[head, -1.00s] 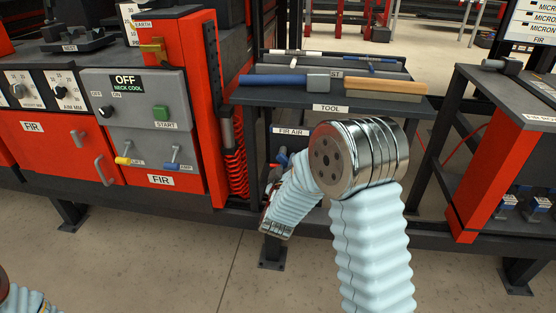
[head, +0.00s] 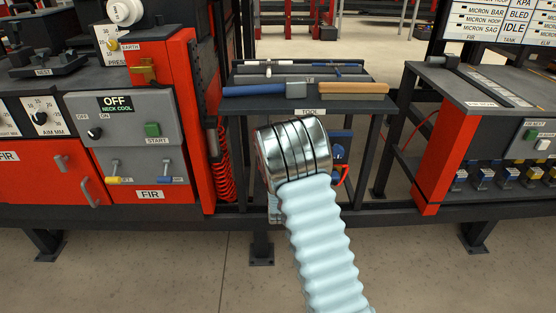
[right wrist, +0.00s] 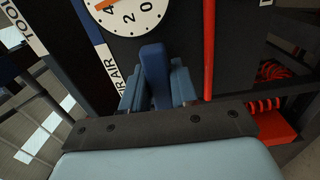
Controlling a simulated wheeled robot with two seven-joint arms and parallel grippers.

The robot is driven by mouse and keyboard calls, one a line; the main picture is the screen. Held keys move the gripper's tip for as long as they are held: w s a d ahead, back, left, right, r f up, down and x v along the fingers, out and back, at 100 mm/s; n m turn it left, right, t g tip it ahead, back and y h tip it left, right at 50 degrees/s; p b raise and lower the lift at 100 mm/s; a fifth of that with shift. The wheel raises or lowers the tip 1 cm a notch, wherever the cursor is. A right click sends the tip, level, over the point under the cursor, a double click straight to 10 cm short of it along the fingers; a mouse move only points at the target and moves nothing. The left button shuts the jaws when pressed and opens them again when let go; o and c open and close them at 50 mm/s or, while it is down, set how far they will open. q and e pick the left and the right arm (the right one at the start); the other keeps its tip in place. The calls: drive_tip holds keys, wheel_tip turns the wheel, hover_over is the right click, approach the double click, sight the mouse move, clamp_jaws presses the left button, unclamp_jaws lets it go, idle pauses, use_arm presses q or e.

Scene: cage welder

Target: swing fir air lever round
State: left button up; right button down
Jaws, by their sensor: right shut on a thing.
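The blue fir air lever (right wrist: 154,72) stands in the middle of the right wrist view, beside the FIR AIR label (right wrist: 108,72). My right gripper (right wrist: 157,92) is shut on it, with a finger at either side. In the head view my own right arm hides the lever and most of the gripper under the tool shelf. My left gripper is in neither current view.
A round gauge (right wrist: 127,10) and a red pipe (right wrist: 208,50) are close to the gripper. The tool shelf (head: 310,106), carrying a blue-handled tool (head: 255,89), is above. A red cabinet (head: 437,165) stands right; the FIR panel (head: 135,150) stands left.

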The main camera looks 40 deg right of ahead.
idle(0.4)
drive_tip(key=c, duration=1)
unclamp_jaws()
drive_tip(key=shift+o, duration=0.2)
